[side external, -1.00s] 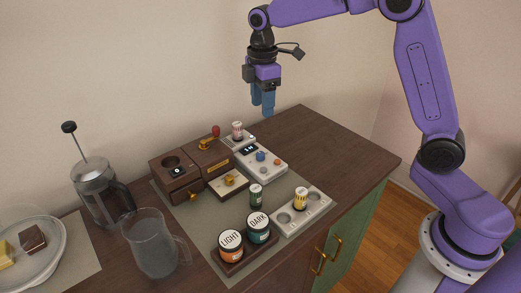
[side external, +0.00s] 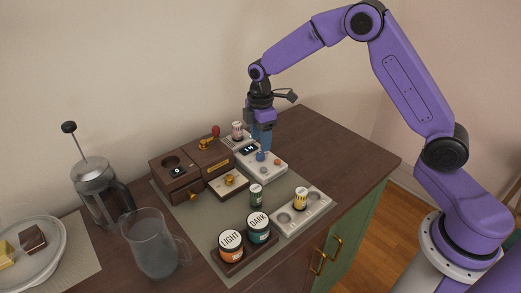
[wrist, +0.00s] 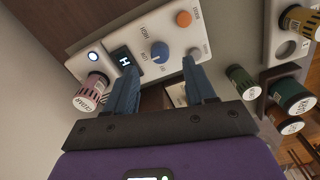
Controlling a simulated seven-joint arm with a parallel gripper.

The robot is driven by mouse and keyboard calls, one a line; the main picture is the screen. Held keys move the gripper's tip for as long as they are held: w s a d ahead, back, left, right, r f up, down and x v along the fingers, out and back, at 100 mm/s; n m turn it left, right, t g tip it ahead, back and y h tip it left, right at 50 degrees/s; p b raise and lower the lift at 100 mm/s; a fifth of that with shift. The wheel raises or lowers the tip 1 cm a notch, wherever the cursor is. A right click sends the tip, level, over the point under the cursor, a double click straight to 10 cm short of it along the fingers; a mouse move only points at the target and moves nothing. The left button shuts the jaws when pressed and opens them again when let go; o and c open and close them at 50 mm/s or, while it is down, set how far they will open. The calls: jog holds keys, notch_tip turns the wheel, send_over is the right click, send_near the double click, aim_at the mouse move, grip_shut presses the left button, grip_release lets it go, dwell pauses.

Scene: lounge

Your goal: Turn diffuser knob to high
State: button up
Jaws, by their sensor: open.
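The diffuser is a white panel (side external: 265,165) with a blue knob (side external: 261,156), small orange and grey controls and a dark display (wrist: 123,60). In the wrist view the blue knob (wrist: 160,52) sits amid small printed labels, one reading HIGH; its exact setting is too small to tell. My gripper (wrist: 160,66) is open, pointing down, with its blue fingers on either side of the knob's position. In the side view my gripper (side external: 263,147) is low over the panel, its fingertips just above or beside the knob; contact cannot be told.
A pink striped canister (side external: 237,131) stands at the diffuser's far end. A wooden box with brass fittings (side external: 207,158) is to the left. A green vial (side external: 256,194), a white holder (side external: 315,202) and LIGHT (side external: 230,243) and DARK (side external: 258,229) jars stand nearer. The back right counter is clear.

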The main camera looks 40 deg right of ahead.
aim_at(260, 153)
jog(key=shift+f, duration=2.45)
grip_shut()
